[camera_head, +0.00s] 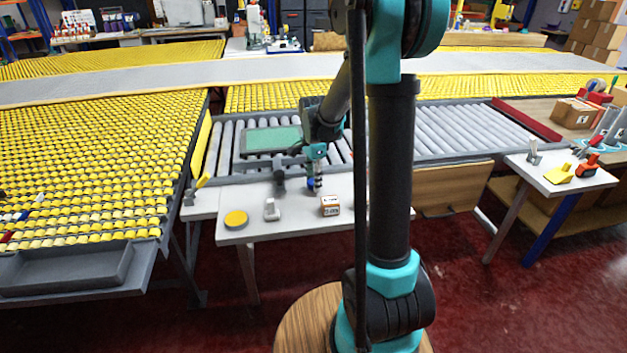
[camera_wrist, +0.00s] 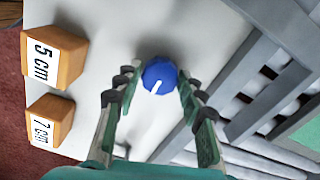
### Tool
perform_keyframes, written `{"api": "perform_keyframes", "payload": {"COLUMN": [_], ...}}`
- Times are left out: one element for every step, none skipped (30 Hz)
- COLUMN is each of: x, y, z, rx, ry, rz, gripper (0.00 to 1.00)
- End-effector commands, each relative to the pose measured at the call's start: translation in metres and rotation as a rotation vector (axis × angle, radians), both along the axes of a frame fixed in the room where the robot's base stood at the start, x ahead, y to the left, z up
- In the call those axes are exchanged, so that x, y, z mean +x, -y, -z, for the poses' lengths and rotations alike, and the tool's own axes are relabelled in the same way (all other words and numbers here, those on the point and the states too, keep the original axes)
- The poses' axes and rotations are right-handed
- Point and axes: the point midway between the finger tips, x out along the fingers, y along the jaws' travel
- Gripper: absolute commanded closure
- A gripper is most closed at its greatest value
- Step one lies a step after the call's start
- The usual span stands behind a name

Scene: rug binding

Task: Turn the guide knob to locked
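The blue guide knob (camera_wrist: 160,76) sits on a pale panel in the wrist view, and a white pointer line on it runs from near its middle toward its lower left edge. The knob also shows small in the head view (camera_head: 310,184), below my arm's end. My gripper (camera_wrist: 160,80) has its two fingers parted, one at each side of the knob, with the tips close to its sides. I cannot tell whether the tips touch it. Any lock marking around the knob is not readable. In the head view my gripper (camera_head: 316,178) is over the bench's back part.
A block marked 5 cm (camera_wrist: 55,55) and one marked 7 cm (camera_wrist: 50,119) stand left of the knob in the wrist view. A yellow disc (camera_head: 235,218) lies on the white bench (camera_head: 290,228). Grey conveyor rollers (camera_head: 445,130) run behind it.

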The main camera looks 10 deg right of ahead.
Motion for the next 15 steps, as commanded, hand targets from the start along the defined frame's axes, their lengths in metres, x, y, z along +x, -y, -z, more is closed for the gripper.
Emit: {"api": "perform_keyframes", "payload": {"x": [0.0000, 0.0000, 0.0000, 0.0000, 0.0000, 0.0000, 0.0000, 0.0000, 0.0000, 0.0000, 0.0000, 0.0000, 0.0000, 0.0000, 0.0000], "y": [0.0000, 0.0000, 0.0000, 0.0000, 0.0000, 0.0000, 0.0000, 0.0000, 0.0000, 0.0000, 0.0000, 0.0000, 0.0000, 0.0000, 0.0000], "z": [-0.0001, -0.0001, -0.0001, -0.0001, -0.0001, -0.0001, -0.0001, -0.0001, -0.0002, -0.0002, -0.0002, -0.0002, -0.0002, -0.0002, -0.0002], "rx": [0.000, 0.000, 0.000, 0.000, 0.000, 0.000, 0.000, 0.000, 0.000, 0.000, 0.000, 0.000, 0.000, 0.000, 0.000], "ry": [0.000, 0.000, 0.000, 0.000, 0.000, 0.000, 0.000, 0.000, 0.000, 0.000, 0.000, 0.000, 0.000, 0.000, 0.000], "rz": [0.000, 0.000, 0.000, 0.000, 0.000, 0.000, 0.000, 0.000, -0.001, -0.002, -0.004, -0.009, -0.014, -0.020, -0.029], "gripper": [0.70, 0.74, 0.79, 0.83, 0.86, 0.92, 0.94, 0.94, 0.94, 0.94, 0.94, 0.94, 0.94, 0.94, 0.94]}}
